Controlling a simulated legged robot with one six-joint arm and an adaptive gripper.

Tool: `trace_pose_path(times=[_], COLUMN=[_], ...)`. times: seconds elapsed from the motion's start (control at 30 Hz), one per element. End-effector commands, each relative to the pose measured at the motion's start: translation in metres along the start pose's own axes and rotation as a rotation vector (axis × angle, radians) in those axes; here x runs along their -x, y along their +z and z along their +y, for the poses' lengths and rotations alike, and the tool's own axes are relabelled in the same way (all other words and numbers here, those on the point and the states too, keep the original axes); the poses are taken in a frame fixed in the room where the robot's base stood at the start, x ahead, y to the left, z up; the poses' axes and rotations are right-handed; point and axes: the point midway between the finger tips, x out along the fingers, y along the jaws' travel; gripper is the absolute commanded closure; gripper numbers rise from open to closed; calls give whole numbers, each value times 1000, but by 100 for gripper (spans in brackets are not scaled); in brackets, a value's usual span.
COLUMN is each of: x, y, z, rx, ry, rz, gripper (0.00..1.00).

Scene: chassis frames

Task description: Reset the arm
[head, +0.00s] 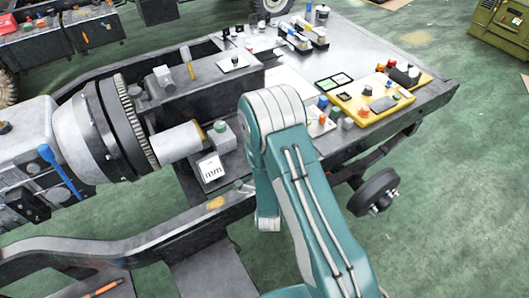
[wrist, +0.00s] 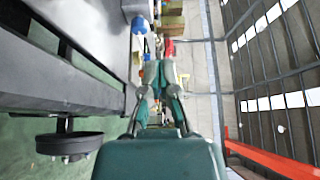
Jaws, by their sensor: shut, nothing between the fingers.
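My arm, teal with grey cables, rises from the bottom of the head view and bends over in front of the chassis frame (head: 150,247). My gripper is not clearly seen there, hidden behind or below the arm. In the wrist view my gripper (wrist: 160,66) shows its two teal fingers drawn together, with nothing held between them. It points out along open space beside a dark frame edge (wrist: 80,85), apart from it.
A grey worktop (head: 400,55) carries a yellow panel (head: 373,98) with coloured knobs. A gear drum (head: 125,125) stands left. A black wheel (head: 373,192) sticks out right, over clear green floor. The wrist view shows a red beam (wrist: 270,160) and racks (wrist: 280,70) right.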

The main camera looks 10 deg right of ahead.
Motion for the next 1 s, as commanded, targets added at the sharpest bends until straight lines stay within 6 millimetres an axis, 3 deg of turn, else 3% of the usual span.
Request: trace_pose_path(times=[0.67, 0.77, 1.0], x=[3, -5, -24], y=[2, 3, 7], z=[-3, -15, -66], rx=[8, 36, 191], ry=[5, 39, 196], rz=[1, -1, -52], gripper=[100, 100, 100])
